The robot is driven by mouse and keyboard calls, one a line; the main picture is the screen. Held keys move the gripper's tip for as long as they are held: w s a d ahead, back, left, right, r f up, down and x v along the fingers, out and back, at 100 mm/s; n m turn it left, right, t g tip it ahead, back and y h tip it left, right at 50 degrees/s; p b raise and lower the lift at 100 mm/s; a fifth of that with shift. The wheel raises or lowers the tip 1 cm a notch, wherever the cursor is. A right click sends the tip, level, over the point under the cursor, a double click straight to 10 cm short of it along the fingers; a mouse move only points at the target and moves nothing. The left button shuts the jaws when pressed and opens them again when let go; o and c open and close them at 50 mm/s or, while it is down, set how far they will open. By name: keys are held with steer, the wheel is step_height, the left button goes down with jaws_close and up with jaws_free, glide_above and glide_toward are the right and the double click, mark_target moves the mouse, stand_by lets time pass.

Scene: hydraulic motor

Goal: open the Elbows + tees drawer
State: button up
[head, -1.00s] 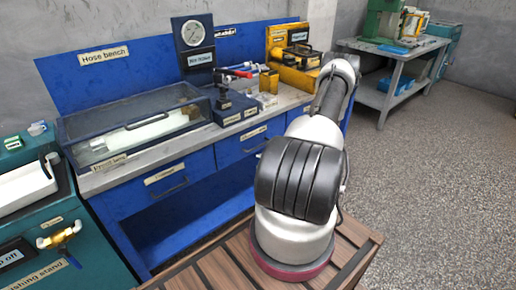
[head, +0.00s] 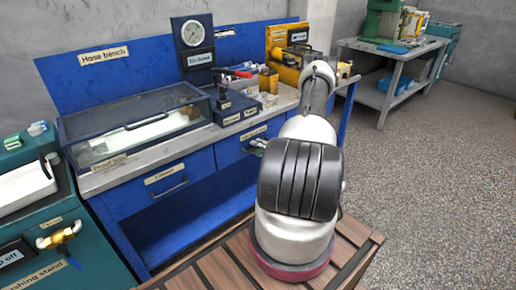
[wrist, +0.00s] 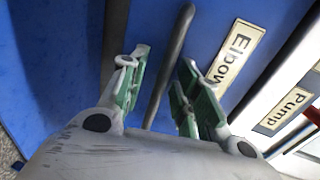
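The Elbows + tees drawer (head: 229,154) is the blue drawer right of the left drawer under the bench; it looks shut. Its label, partly hidden and reading "Elbow", shows in the wrist view (wrist: 238,52). The drawer's dark bar handle (wrist: 176,55) runs slanting between the two green-padded fingers of my gripper (wrist: 160,88). The fingers stand apart, one on each side of the handle, with gaps showing.
The left drawer (head: 150,195) is shut beside it. A "Pump" label (wrist: 287,110) shows at the right of the wrist view. The hose bench top (head: 105,182) carries a clear-lidded proof box (head: 130,125) and fittings. Open floor (head: 430,190) lies to the right.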

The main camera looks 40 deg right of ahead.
jaws_close()
steer(key=shift+s, duration=0.1)
steer(key=f+v, duration=0.2)
steer(key=v, duration=0.9)
steer(key=s+f+v, duration=0.1)
steer(key=f+v, duration=0.2)
steer(key=v, duration=0.9)
steer(key=shift+s+r, duration=0.15)
steer(key=shift+s, duration=0.1)
jaws_free()
